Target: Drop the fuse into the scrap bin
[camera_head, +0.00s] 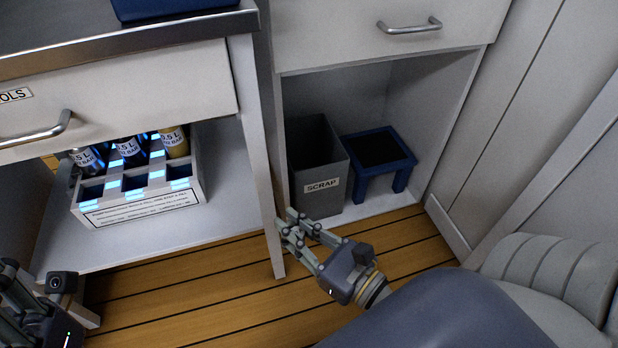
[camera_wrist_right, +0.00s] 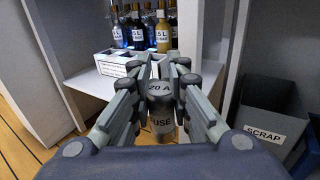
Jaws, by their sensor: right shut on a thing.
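The fuse (camera_wrist_right: 161,112) is a small grey cylinder marked "20 A" and "FUSE", seen in the right wrist view. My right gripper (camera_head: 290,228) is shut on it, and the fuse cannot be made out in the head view. The scrap bin (camera_head: 328,202) is a dark grey open-topped box labelled "SCRAP" in the lower cabinet opening. It also shows at the right of the right wrist view (camera_wrist_right: 270,108). My right gripper is in front and to the left of the bin, outside it. My left gripper (camera_head: 20,310) is partly cut off at the lower left, its fingertips unclear.
A blue stool (camera_head: 378,150) stands right of the bin. A white divided crate (camera_head: 140,205) with several bottles sits on the lower shelf at left. A cabinet leg (camera_head: 262,170) stands between crate and bin. Wooden floor (camera_head: 190,290) is clear in front.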

